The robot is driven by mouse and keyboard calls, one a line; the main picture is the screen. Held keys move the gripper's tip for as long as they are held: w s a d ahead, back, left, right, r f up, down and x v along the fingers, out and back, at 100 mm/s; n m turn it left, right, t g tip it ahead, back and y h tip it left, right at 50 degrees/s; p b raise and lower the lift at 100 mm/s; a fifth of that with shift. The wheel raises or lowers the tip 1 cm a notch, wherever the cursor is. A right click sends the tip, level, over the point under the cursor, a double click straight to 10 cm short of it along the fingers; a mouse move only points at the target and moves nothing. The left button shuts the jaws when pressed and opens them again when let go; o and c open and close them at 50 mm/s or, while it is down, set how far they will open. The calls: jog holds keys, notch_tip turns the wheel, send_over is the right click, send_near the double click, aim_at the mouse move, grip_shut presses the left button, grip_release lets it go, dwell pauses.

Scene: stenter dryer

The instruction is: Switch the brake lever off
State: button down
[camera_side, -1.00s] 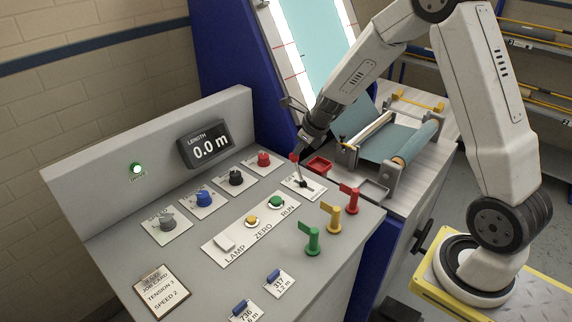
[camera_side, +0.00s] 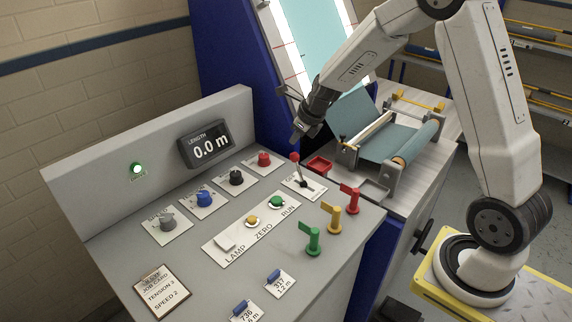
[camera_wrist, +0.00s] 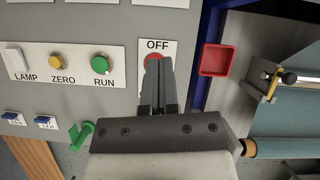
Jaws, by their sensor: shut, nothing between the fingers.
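The brake lever (camera_side: 296,163) has a red knob on a thin metal stem and rises from a small white plate (camera_side: 315,184) at the console's right end. The stem leans a little to the left in the side view. In the wrist view, the red knob (camera_wrist: 152,60) shows just under the word OFF, partly hidden behind my fingers. My gripper (camera_side: 297,137) is shut and empty, above the knob with a small gap in the side view. The same gripper (camera_wrist: 160,62) points down at the plate in the wrist view. The plate's other end is hidden there.
A red tray (camera_side: 319,165) and a roller with teal fabric (camera_side: 385,140) lie right of the lever. Green, yellow and red flag handles (camera_side: 334,217) stand in front. Several knobs and the RUN button (camera_side: 276,202) are to the left. The display (camera_side: 206,146) reads 0.0 m.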

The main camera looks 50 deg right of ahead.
notch_tip(320, 180, up, 7)
jog(key=w, duration=0.2)
jog(key=shift+w+d+f, duration=0.15)
jog(key=shift+d+f, duration=0.05)
jog(key=shift+d, duration=0.05)
jog(key=shift+a, duration=0.1)
jog(key=s+a+f+n+g, duration=0.1)
jog(key=s+a+f+n, duration=0.2)
jog(key=s+a+n, duration=0.3)
jog(key=s+a+f+n+g, duration=0.1)
jog(key=s+a+f+n, duration=0.2)
jog(key=s+n, duration=1.4)
jog(key=a+n, duration=0.3)
jog(key=n, duration=0.7)
jog(key=shift+n+g+h, duration=0.3)
jog(key=shift+n+g, duration=0.1)
